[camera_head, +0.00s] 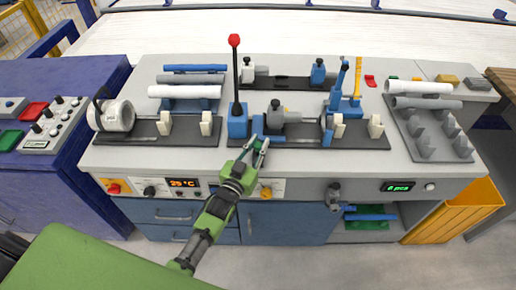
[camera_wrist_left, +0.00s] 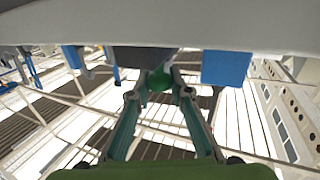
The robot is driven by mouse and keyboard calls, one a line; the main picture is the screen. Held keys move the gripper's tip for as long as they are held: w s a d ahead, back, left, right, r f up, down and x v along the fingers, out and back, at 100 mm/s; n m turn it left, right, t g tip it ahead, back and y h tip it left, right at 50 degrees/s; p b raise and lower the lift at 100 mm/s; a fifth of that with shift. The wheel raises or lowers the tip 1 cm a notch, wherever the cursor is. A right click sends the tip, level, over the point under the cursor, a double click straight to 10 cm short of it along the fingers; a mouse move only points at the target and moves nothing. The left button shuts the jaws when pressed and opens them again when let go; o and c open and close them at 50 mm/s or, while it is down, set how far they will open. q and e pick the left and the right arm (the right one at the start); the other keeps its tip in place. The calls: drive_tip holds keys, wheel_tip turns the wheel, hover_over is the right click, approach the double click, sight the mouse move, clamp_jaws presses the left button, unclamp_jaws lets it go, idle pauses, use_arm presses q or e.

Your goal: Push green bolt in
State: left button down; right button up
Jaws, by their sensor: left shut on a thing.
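My left gripper (camera_head: 261,147) is at the front of the workbench, just below the blue block with the red-knobbed lever. In the left wrist view the two fingers (camera_wrist_left: 160,92) stand either side of the round green bolt (camera_wrist_left: 159,79) and are shut on it. The bolt sits under a dark grey part (camera_wrist_left: 144,58), with a blue block (camera_wrist_left: 226,67) to its right. In the head view the gripper hides the bolt, so its depth cannot be told. My right gripper is not in view.
A tall lever with a red knob (camera_head: 234,41) rises behind the gripper. White and grey pipes (camera_head: 186,91) lie on a rack at the back left. A grey holder (camera_head: 436,138) with pipes stands at the right. An orange bin (camera_head: 456,211) is at the lower right.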

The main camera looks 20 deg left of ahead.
use_arm(q)
drive_tip(key=shift+w+a+r, duration=0.1)
drive_tip(key=c, duration=1.8)
unclamp_jaws()
drive_tip(key=shift+w, duration=0.1)
drive_tip(key=s, duration=0.4)
drive_tip(key=s+a, duration=0.1)
drive_tip(key=s, duration=0.7)
drive_tip(key=shift+a, duration=0.2)
